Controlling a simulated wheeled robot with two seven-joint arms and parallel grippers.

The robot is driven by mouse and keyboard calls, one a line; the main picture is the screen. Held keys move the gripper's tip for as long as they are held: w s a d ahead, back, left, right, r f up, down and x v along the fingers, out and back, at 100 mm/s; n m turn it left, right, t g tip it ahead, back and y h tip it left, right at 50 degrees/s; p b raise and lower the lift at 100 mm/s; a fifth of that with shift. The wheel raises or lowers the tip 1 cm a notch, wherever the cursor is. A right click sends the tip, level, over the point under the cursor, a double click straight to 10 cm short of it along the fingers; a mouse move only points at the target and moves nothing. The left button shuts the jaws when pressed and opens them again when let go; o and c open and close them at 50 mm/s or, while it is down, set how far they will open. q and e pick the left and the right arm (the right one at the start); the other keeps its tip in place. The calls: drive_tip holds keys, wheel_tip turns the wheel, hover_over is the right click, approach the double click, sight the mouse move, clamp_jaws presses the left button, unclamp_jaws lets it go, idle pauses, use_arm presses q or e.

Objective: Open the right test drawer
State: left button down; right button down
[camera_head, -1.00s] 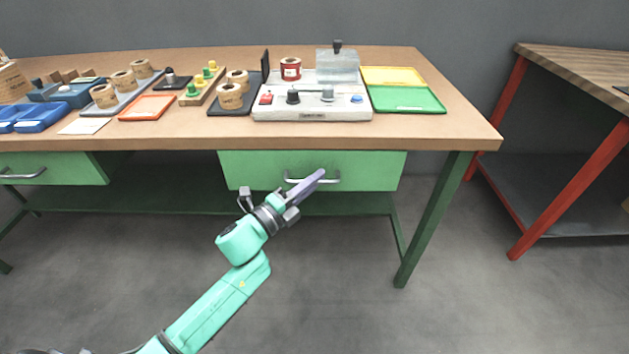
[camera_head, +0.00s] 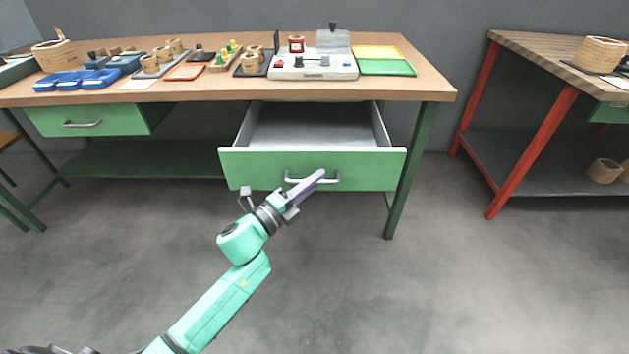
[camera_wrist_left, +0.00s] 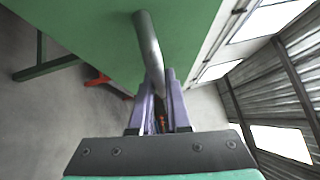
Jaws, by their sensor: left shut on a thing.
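The right test drawer (camera_head: 250,166) has a green front and a grey metal inside, and it stands pulled well out from under the bench. Its inside looks empty in the head view. My left gripper (camera_head: 312,183) is at the middle of the drawer front, shut on the drawer's curved metal handle (camera_head: 331,180). In the left wrist view the handle (camera_wrist_left: 149,45) runs down between the two purple fingers of the gripper (camera_wrist_left: 163,95). My right gripper is in neither view.
The wooden bench top (camera_head: 200,88) above carries a test unit (camera_head: 313,68), a green tray (camera_head: 387,68) and coils. A left drawer (camera_head: 90,120) is shut. A red-legged table (camera_head: 530,150) stands at the right. The floor before the drawer is clear.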

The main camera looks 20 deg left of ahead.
use_arm(q)
drive_tip(key=shift+s, duration=0.3)
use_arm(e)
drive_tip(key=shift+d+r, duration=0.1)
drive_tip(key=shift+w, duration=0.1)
use_arm(q)
drive_tip(key=c, duration=1.2)
unclamp_jaws()
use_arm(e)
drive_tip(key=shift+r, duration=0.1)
use_arm(q)
drive_tip(key=v, duration=1.4)
drive_tip(key=shift+s+a+f, duration=0.1)
drive_tip(key=shift+s, duration=0.1)
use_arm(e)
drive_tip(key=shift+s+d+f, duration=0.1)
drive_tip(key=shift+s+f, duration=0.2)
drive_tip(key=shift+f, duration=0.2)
